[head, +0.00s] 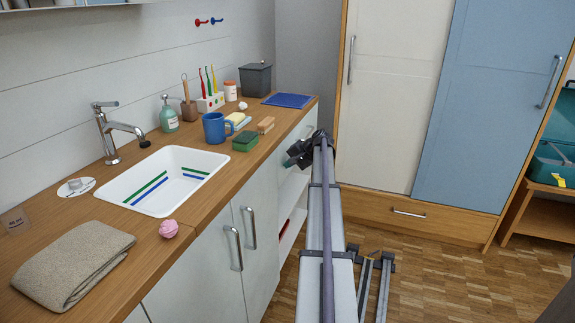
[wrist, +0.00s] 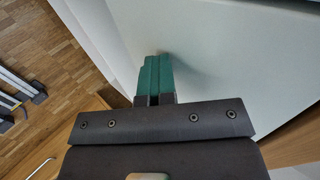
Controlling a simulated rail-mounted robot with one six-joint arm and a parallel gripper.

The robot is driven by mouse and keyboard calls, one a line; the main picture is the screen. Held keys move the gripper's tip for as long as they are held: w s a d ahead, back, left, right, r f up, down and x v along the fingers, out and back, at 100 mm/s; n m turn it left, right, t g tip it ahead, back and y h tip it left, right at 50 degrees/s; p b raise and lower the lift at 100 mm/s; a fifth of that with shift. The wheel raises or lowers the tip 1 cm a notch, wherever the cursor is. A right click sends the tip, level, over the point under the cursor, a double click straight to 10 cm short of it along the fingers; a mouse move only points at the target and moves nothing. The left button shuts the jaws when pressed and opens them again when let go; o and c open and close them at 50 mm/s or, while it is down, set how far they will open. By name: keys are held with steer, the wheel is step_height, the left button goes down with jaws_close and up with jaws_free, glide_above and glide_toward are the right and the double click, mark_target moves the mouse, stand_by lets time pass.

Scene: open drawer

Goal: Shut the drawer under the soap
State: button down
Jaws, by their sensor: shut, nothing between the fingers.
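Which item is the soap is not certain. White cabinet fronts (head: 290,150) lie below the counter's far part, partly hidden by my arm. White ledges with a gap (head: 291,205) show below them; I cannot tell how far any drawer stands out. My gripper (head: 296,157) is beside these fronts, below the counter edge. In the wrist view its green fingers (wrist: 157,66) are together and empty, tips at or very near a white panel (wrist: 235,50); contact is unclear.
The counter holds a sink (head: 165,180), a blue mug (head: 215,128), a green sponge (head: 245,141) and a pink lump (head: 169,228). Door handles (head: 234,248) stick out from the near cabinet. A wardrobe (head: 395,100) stands behind. Parquet floor (head: 430,270) is open at right.

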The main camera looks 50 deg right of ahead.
steer(key=shift+w+r, duration=0.1)
steer(key=shift+w, duration=0.2)
steer(key=shift+s+d+r+g+p, duration=0.45)
steer(key=shift+s+r+p, duration=1.05)
steer(key=shift+s, duration=2.05)
steer(key=shift+s+d+r+g+p, duration=0.4)
steer(key=shift+s+r+p, duration=1.1)
steer(key=shift+s, duration=2)
steer(key=s+a+r+n+g+h+p, duration=0.1)
steer(key=a+r+n+p, duration=0.3)
steer(key=a+r+p, duration=0.6)
steer(key=s+a+r+n+g+h+p, duration=0.1)
steer(key=a+r+p, duration=0.9)
steer(key=a, duration=2.1)
steer(key=s+a+r+n+g+h+p, duration=0.1)
steer(key=s+a+r+n+g+p, duration=0.3)
steer(key=a+p, duration=1.3)
steer(key=a+r+n+g, duration=0.1)
steer(key=a+r+n, duration=0.2)
steer(key=r, duration=0.4)
steer(key=shift+a+n+h, duration=0.3)
steer(key=shift+a+n, duration=0.05)
steer(key=shift+n, duration=0.35)
